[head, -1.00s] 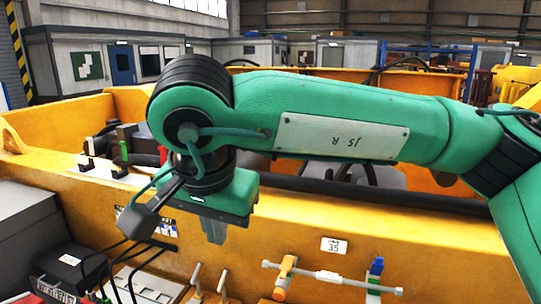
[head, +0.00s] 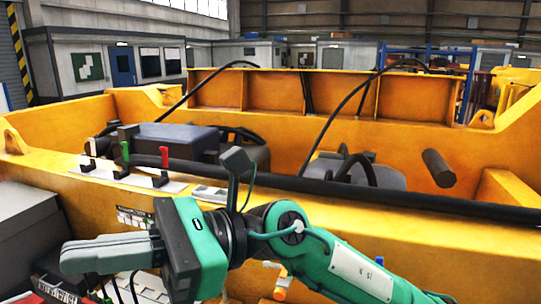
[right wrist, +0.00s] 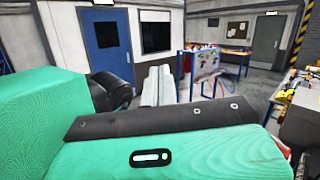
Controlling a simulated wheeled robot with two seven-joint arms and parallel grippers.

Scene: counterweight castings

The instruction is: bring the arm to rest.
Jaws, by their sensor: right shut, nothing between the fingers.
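My right arm, green with black joints, comes in from the lower right in the head view. Its gripper (head: 108,252) points left in front of the yellow casting (head: 400,212). The grey fingers are together with nothing held. In the right wrist view the fingers (right wrist: 157,86) stick out beyond the green and black gripper body. My left gripper is not in view.
On the casting's front edge are a red-handled lever (head: 164,158) and a green-handled lever (head: 125,153). A thick black hose (head: 350,192) runs along it. A grey box (head: 25,225) stands at the left. The right wrist view shows a blue door (right wrist: 106,45).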

